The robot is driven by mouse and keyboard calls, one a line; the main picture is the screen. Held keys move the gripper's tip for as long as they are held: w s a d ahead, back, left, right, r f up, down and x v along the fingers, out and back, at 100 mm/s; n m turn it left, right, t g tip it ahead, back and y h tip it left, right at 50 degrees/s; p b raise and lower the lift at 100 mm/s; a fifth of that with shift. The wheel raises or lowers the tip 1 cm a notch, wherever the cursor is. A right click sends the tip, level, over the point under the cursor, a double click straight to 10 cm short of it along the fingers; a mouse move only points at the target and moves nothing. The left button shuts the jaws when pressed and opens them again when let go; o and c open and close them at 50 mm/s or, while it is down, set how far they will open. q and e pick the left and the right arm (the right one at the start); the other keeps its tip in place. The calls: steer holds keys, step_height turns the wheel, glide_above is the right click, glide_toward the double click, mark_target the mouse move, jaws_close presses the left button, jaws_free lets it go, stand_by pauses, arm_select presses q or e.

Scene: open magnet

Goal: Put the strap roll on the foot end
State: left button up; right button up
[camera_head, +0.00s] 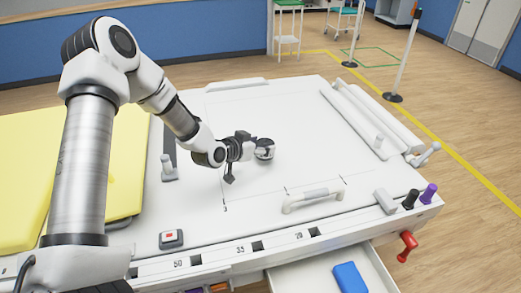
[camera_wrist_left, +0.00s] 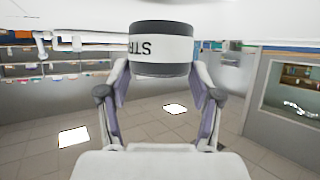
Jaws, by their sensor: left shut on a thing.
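The strap roll (camera_head: 264,149) is a short, dark and white cylinder over the middle of the white table top (camera_head: 300,110). In the left wrist view the strap roll (camera_wrist_left: 162,50) has a white band with upside-down letters. My left gripper (camera_head: 258,147) is shut on it, its two fingers on either side in the wrist view (camera_wrist_left: 162,75). The roll is close to the table surface; I cannot tell whether it touches. No part is clearly labelled as the foot end. My right gripper is out of view.
A white handle (camera_head: 312,199) stands nearer on the table, and a rail (camera_head: 365,115) runs along the right. A red-marked box (camera_head: 171,239) sits near the front left. An open drawer holds a blue block (camera_head: 350,277). A yellow pad (camera_head: 30,170) lies left.

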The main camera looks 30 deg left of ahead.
arm_select(q)
step_height(320, 180, down, 3)
steer(key=shift+w+r, duration=0.15)
steer(key=shift+r, duration=0.1)
steer(key=o, duration=1.2)
steer(key=shift+f, duration=0.2)
steer(key=shift+c, duration=0.2)
